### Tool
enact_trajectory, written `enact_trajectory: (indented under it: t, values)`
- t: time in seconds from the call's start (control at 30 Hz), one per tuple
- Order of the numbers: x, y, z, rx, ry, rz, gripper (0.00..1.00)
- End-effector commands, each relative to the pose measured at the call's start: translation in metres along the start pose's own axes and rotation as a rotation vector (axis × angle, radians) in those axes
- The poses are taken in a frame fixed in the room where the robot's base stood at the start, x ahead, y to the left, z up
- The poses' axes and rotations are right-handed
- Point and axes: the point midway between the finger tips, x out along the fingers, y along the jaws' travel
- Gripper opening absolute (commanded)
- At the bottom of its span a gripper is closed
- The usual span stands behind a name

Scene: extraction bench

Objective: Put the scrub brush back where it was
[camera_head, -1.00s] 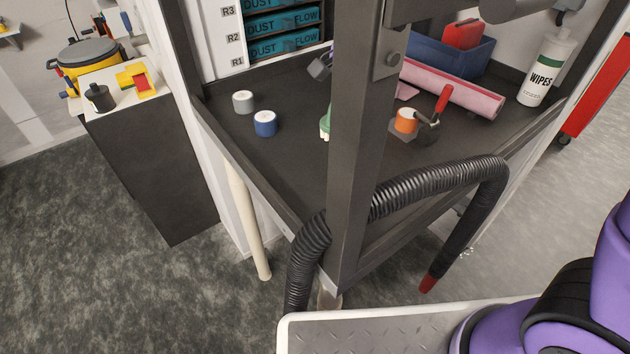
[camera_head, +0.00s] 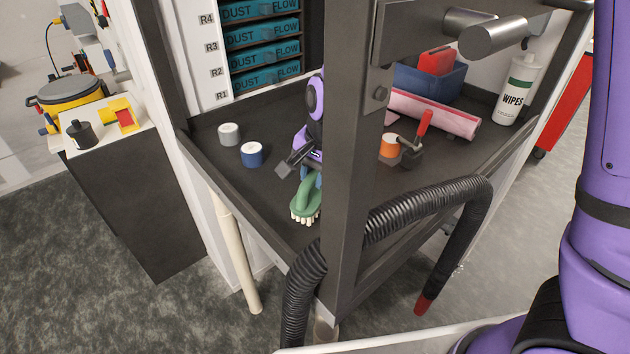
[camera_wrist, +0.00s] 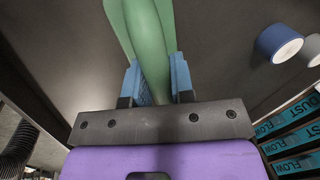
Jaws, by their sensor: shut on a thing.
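The scrub brush (camera_head: 305,203) is green with pale bristles facing down. It is over the front part of the dark bench top (camera_head: 265,195), just left of the grey post; I cannot tell whether the bristles touch the surface. My gripper (camera_head: 311,179) is shut on the brush's handle, and the post hides part of the gripper and arm. In the wrist view, the blue fingertips (camera_wrist: 156,82) press on both sides of the green brush handle (camera_wrist: 148,38). The bristles are out of sight there.
A grey post (camera_head: 350,170) and a ribbed hose (camera_head: 425,212) stand in front. Blue tape (camera_head: 251,155) and grey tape (camera_head: 229,134) sit to the left. Orange tape (camera_head: 389,147), a red-handled tool (camera_head: 417,142), a pink roll (camera_head: 435,113) and wipes (camera_head: 515,90) are right.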

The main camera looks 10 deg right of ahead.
Motion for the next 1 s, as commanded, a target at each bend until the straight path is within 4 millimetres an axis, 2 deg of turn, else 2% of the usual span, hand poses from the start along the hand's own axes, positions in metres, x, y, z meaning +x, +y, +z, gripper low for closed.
enact_trajectory:
  t: [0.13, 0.5, 0.53, 0.6, 0.63, 1.0]
  values:
    - [0.018, 0.004, 0.0, 0.001, -0.001, 0.003, 0.04]
    - [0.022, 0.004, 0.0, 0.0, 0.0, 0.001, 0.04]
    - [0.021, 0.004, 0.0, 0.0, 0.0, 0.001, 0.27]
    - [0.021, 0.004, 0.0, 0.0, 0.0, 0.0, 0.43]
    - [0.021, 0.004, 0.0, 0.0, 0.0, 0.0, 0.48]
    - [0.016, 0.004, 0.0, -0.001, 0.0, 0.0, 0.48]
